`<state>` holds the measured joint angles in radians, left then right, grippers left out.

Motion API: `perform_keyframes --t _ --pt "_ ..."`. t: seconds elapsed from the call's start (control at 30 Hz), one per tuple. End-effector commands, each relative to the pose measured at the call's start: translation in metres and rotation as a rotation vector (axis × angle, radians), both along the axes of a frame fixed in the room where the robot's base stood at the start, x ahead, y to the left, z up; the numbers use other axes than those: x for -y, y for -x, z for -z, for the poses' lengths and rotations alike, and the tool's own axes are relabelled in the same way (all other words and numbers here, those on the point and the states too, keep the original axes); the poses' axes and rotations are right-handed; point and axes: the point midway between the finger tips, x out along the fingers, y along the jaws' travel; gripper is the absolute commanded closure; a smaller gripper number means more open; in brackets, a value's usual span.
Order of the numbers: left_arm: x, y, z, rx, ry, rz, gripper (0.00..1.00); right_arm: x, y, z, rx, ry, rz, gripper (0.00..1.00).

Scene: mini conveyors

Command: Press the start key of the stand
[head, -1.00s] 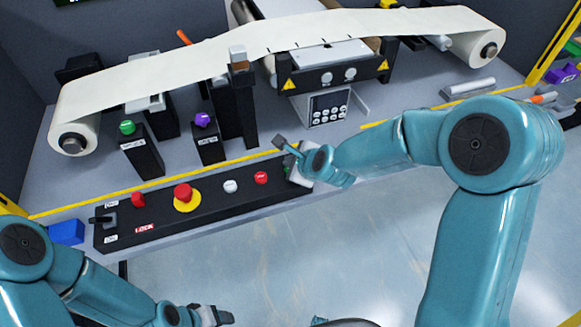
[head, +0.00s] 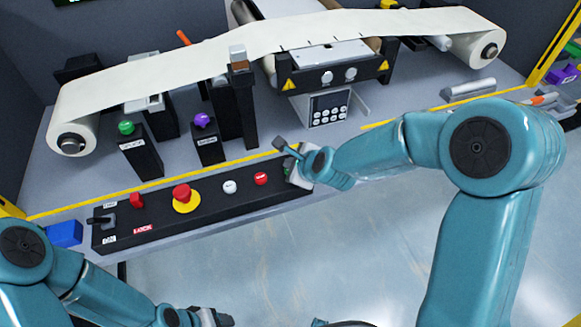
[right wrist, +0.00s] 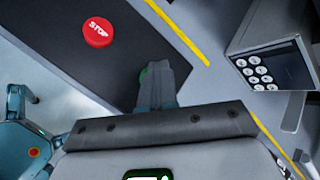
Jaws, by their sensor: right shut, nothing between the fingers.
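The black control panel (head: 215,206) of the stand runs along the front edge of the table. A green key (right wrist: 143,75) shows in the right wrist view, mostly hidden behind the fingers of my right gripper (right wrist: 163,84). These fingers are shut and empty, over or at the green key; I cannot tell whether they touch it. In the head view my right gripper (head: 299,178) is at the panel's right end, its fingertips hidden. A red STOP key (head: 261,179) is just left of it and also shows in the right wrist view (right wrist: 98,32). My left gripper (head: 213,317) is low at the bottom edge, its jaws unclear.
The panel also bears a white key (head: 230,187), a red mushroom button (head: 182,192) on yellow and a switch (head: 103,220). A blue block (head: 65,233) lies at its left. Behind stand posts with green (head: 126,128) and purple (head: 202,120) knobs and a keypad (head: 329,108).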

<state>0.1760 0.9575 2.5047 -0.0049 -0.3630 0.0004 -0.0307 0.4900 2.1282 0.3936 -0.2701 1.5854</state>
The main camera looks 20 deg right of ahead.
Motion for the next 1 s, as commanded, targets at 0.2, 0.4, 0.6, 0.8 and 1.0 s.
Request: perform_keyframes --t 0.2,0.4,0.6,0.8,1.0 --pt "0.0 0.0 -0.009 0.0 0.0 0.0 0.36 0.0 0.0 -0.011 -0.001 0.0 -0.001 1.0" --pt "0.0 0.0 -0.013 0.0 0.0 0.0 0.36 0.0 0.0 -0.017 -0.001 0.0 -0.001 1.0" --pt "0.0 0.0 -0.012 0.0 0.0 0.0 0.36 0.0 0.0 -0.016 -0.001 0.0 -0.001 1.0" --pt "0.0 0.0 -0.02 0.0 0.0 0.0 0.36 0.0 0.0 -0.026 0.0 0.0 0.0 1.0" --pt "0.0 0.0 -0.038 0.0 0.0 0.0 0.36 0.0 0.0 -0.047 -0.001 0.0 -0.001 1.0"
